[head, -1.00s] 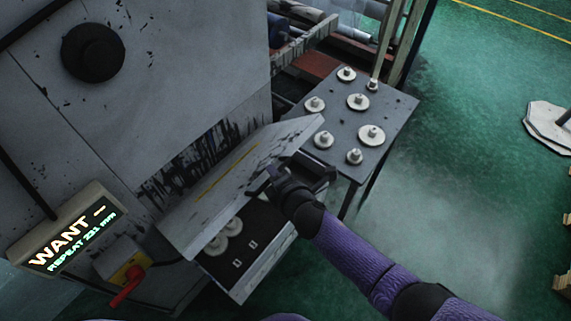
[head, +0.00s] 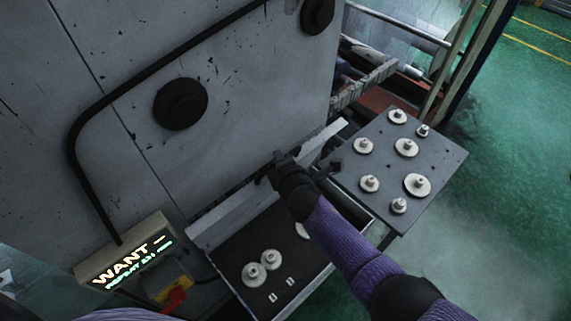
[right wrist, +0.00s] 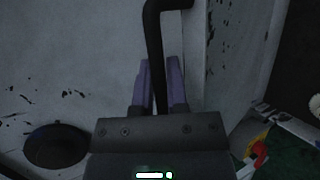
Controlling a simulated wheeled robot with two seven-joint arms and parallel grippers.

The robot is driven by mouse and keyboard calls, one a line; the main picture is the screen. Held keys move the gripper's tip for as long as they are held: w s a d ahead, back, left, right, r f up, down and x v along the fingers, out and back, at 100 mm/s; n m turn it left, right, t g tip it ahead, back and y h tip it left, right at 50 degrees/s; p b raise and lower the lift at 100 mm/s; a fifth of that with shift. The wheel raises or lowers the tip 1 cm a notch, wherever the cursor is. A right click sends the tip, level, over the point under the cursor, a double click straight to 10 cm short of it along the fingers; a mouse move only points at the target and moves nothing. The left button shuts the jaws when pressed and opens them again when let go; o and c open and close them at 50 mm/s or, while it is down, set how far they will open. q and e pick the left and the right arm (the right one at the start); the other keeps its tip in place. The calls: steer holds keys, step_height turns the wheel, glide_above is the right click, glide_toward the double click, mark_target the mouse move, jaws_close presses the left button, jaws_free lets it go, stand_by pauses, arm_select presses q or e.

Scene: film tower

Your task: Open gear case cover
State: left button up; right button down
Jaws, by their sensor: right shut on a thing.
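The gear case cover (head: 235,208) is a long grey panel, now swung up steeply against the machine front. Below it the gear case (head: 312,290) stands open, with a dark inside holding pale gears (head: 261,265). My right gripper (head: 272,166) is at the cover's upper edge, shut on what looks like its handle; the wrist and arm hide part of the cover. In the right wrist view, a black bar (right wrist: 157,45) runs down to the gripper's fingers (right wrist: 158,88). My left gripper is not in view.
A grey table (head: 440,160) with several pale gears on posts stands right of the case. A lit sign (head: 125,262) and a red-handled switch (head: 174,297) are at lower left. A black rail (head: 160,67) and round knob (head: 180,103) project from the machine front.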

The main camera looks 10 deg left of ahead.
stand_by(0.3)
steer(key=c, duration=0.6)
jaws_free()
steer(key=shift+c, duration=0.2)
steer(key=p+v, duration=0.4)
steer(key=v, duration=0.6)
steer(key=shift+p, duration=0.4)
steer(key=shift+w, duration=0.1)
